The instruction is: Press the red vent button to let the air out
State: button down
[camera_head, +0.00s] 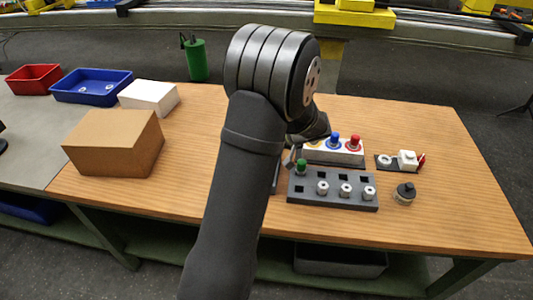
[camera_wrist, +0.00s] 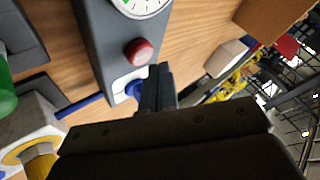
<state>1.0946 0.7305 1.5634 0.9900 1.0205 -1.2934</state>
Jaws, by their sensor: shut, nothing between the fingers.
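The red button (camera_wrist: 138,52) is a round cap on a dark grey box (camera_wrist: 95,40) in the wrist view. A white gauge dial (camera_wrist: 140,5) is cut off by the top edge beside it. My gripper (camera_wrist: 160,74) is shut and empty. Its fingertips appear just right of and below the red button, with a gap between them in the picture; I cannot tell their height above the box. A blue part (camera_wrist: 133,89) on a white plate is partly hidden behind the fingers. In the head view my arm hides most of the grey box and the button.
A white block (camera_head: 336,157) with yellow, blue and red knobs stands close to my gripper. A grey rack (camera_head: 332,203) with a green-capped part and several metal fittings is in front. A cardboard box (camera_head: 115,143) stands left.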

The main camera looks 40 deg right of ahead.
jog(key=shift+f, duration=0.1)
jog(key=shift+f, duration=0.35)
jog(key=shift+f, duration=0.5)
dwell(0.8)
jog(key=shift+r, duration=0.95)
jog(key=shift+r, duration=2.5)
jog(key=shift+f, duration=0.1)
